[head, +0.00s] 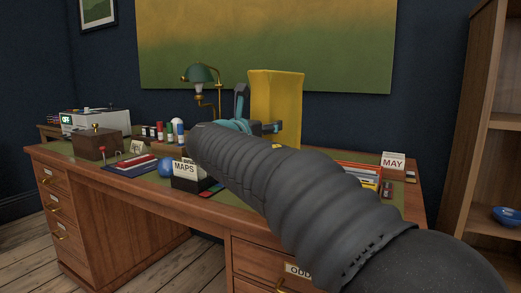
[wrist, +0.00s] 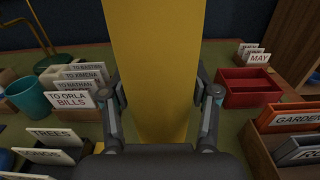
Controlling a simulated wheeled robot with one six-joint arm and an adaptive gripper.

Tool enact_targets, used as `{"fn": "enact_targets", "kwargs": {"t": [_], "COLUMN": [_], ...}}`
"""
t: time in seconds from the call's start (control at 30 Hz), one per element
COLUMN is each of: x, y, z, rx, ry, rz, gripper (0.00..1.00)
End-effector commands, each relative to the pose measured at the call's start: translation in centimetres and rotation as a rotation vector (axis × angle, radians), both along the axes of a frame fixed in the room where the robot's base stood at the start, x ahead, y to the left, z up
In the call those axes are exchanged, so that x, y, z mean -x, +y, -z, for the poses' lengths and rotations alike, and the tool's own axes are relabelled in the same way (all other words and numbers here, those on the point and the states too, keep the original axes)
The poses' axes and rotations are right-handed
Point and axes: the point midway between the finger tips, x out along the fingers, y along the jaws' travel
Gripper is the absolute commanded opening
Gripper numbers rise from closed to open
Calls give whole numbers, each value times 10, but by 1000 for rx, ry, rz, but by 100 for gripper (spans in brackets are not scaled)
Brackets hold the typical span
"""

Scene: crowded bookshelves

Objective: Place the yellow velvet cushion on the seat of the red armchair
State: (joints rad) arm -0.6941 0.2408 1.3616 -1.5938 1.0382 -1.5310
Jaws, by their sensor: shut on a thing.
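A tall, flat-sided yellow object (head: 287,100) stands upright above the desk in the head view. It has straight edges and looks more like a box or file than a soft cushion; I cannot tell that it is velvet. My gripper (head: 258,127) is shut on it. In the wrist view the yellow object (wrist: 152,50) fills the space between the two fingers of my gripper (wrist: 162,95). Its lower end is hidden by my arm and gripper, so I cannot tell whether it touches the desk. No red armchair is in view.
The wooden desk (head: 215,205) is crowded. A green lamp (head: 201,75), a wooden box (head: 97,144), a MAPS card holder (head: 186,181) and a MAY card tray (head: 392,161) stand on it. A red tray (wrist: 250,88) lies right of the gripper. A bookshelf (head: 479,120) stands at right.

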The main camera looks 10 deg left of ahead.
Motion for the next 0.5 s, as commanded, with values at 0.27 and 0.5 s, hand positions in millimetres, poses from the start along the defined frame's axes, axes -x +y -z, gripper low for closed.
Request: {"fn": "enact_targets", "kwargs": {"t": [0.27, 0.5], "x": [5, 5], "y": [14, 13], "z": [13, 44], "rx": [2, 2], "ry": [-2, 1], "rz": [3, 3], "gripper": [13, 13]}}
